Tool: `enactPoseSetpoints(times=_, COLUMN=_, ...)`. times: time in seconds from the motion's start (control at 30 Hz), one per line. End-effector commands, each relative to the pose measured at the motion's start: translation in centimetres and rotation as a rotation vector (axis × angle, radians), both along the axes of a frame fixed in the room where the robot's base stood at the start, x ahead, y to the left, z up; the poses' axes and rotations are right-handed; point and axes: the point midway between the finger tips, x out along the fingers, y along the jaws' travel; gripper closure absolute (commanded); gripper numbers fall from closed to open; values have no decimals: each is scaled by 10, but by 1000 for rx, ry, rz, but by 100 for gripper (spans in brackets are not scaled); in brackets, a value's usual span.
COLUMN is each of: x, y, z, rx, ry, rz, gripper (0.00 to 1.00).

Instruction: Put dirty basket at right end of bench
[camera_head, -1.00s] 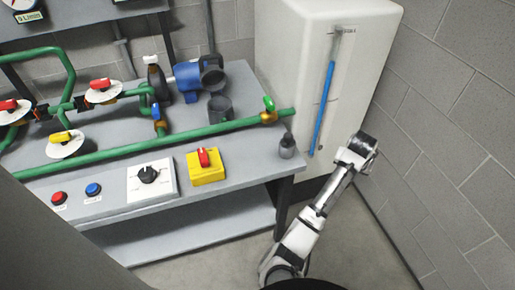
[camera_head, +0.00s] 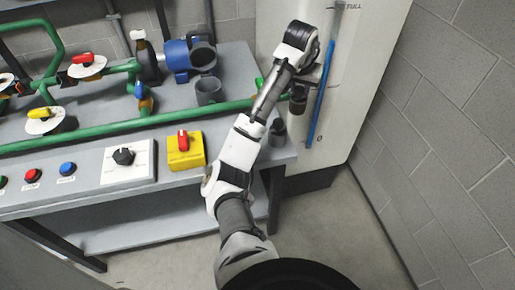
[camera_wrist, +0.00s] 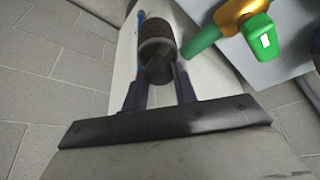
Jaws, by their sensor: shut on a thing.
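My gripper (camera_head: 303,82) is raised over the right end of the bench (camera_head: 236,69), in front of the tall white tank. It is shut on a small dark cylinder, the basket (camera_head: 298,101), which hangs just above bench height. In the wrist view the two fingers (camera_wrist: 160,76) close on the basket's dark knob, and its brownish, mesh-like body (camera_wrist: 156,46) shows beyond them. Another small dark grey cylinder with a knob (camera_head: 277,133) stands on the bench's right front corner, below the held basket.
A green pipe (camera_head: 120,134) runs along the bench; its green-handled valve (camera_wrist: 256,27) is close to the gripper. A grey cup (camera_head: 208,91), blue pump (camera_head: 180,58) and yellow switch box (camera_head: 186,155) stand on the bench. The white tank (camera_head: 360,70) is close behind the gripper.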

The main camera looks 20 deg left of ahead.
Motion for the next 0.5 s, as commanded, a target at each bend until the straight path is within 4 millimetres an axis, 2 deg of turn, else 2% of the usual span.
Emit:
enactPoseSetpoints(times=0.03, x=-4, y=17, z=14, rx=10, ry=-9, rz=-3, gripper=100)
enactPoseSetpoints(times=0.2, x=-34, y=54, z=71, rx=11, ry=-7, rz=-48, gripper=100)
enactPoseSetpoints(times=0.4, x=-87, y=80, z=126, rx=10, ry=-5, rz=-103, gripper=100)
enactPoseSetpoints(times=0.5, x=-110, y=85, z=144, rx=7, ry=-3, rz=-124, gripper=100)
